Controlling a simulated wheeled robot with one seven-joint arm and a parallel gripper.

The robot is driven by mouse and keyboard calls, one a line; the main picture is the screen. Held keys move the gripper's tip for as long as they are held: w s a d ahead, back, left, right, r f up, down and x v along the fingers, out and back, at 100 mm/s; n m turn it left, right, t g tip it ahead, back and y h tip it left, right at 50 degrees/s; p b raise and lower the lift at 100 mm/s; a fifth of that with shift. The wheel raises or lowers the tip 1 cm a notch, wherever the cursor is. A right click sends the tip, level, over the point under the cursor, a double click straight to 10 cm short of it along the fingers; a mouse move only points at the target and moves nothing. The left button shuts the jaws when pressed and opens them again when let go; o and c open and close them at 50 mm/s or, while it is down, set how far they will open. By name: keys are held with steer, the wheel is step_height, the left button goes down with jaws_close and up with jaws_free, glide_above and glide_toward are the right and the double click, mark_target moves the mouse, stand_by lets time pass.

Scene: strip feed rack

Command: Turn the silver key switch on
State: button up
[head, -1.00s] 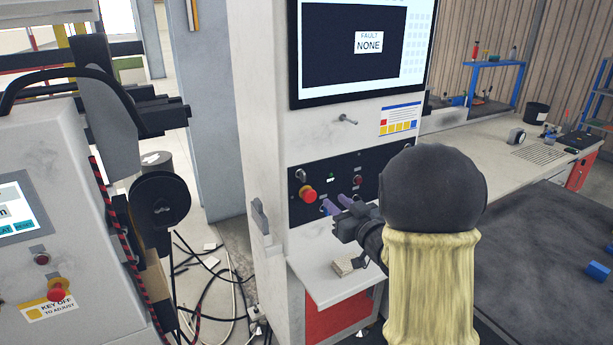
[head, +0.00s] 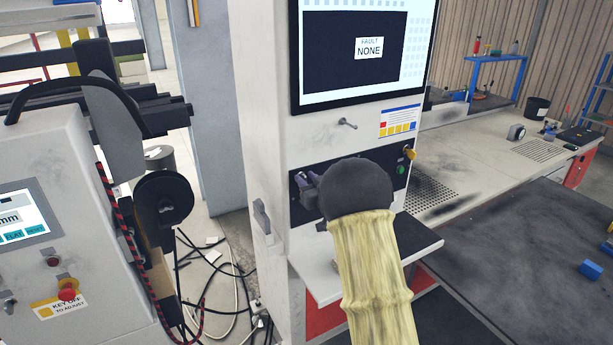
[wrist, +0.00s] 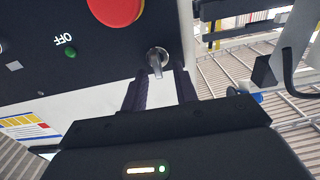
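A silver key switch (wrist: 157,58) with a key-like lever sits on the black panel below the screen. In the wrist view it shows between the tips of my gripper's two dark purple fingers (wrist: 160,80), with a gap on each side. My gripper is open. A green lamp (wrist: 70,53) with an OFF label is on the same panel.
A red push button (wrist: 116,8) is close to the key switch. The screen (head: 355,50) reads FAULT NONE, with a metal peg (head: 347,123) below it. A machine on the left has its own red button (head: 67,289) and a KEY OFF TO ADJUST label (head: 62,306).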

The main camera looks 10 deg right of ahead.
steer(key=shift+w, duration=0.3)
jaws_close()
